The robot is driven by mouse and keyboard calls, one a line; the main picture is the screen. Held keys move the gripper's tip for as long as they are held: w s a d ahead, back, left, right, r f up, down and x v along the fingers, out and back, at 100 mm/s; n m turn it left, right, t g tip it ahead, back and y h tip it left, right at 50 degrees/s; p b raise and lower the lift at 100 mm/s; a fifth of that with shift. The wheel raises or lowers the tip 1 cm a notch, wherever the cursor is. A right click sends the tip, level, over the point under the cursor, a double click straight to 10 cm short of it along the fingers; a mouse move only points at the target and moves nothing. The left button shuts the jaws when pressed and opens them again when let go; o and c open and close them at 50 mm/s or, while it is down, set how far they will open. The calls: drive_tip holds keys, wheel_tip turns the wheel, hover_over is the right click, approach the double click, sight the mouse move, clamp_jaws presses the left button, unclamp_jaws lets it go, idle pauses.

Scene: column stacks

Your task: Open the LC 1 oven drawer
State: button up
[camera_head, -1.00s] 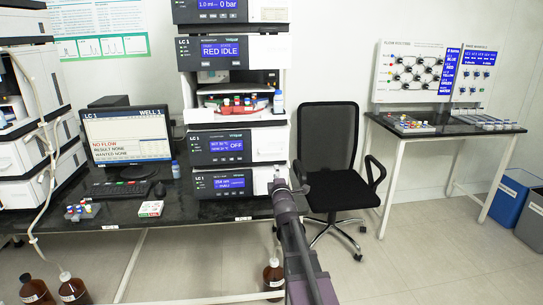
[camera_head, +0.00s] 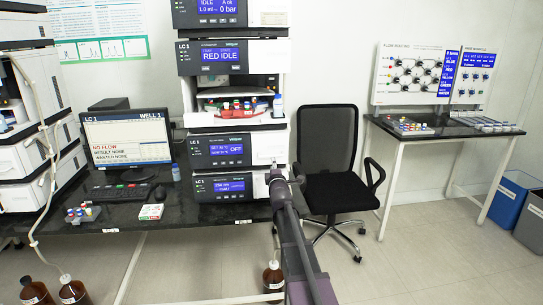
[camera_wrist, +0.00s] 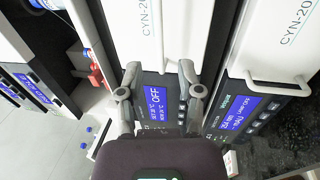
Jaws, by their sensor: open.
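The LC 1 oven (camera_head: 198,153) is the module with the blue "OFF" display, low in the white LC 1 stack on the bench. In the wrist view the oven front (camera_wrist: 171,100) lies turned sideways, beyond and between my fingers. My gripper (camera_head: 274,172) is at the right front side of the stack, small in the head view. In the wrist view my gripper (camera_wrist: 159,67) is open, with one finger on each side of the oven's white upper part. I see nothing held. I cannot make out the oven's handle or whether the fingers touch it. The drawer looks shut.
A second display module (camera_head: 203,188) sits directly below the oven; its white handle (camera_wrist: 271,82) shows in the wrist view. An open bay with coloured-cap vials (camera_head: 236,104) is above. A black chair (camera_head: 328,145) stands close right of my arm. A monitor (camera_head: 126,140) stands left.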

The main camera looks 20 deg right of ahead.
sight(271, 156)
drive_tip(key=p+x, duration=0.1)
drive_tip(key=x, duration=0.5)
drive_tip(key=shift+w, duration=0.2)
clamp_jaws()
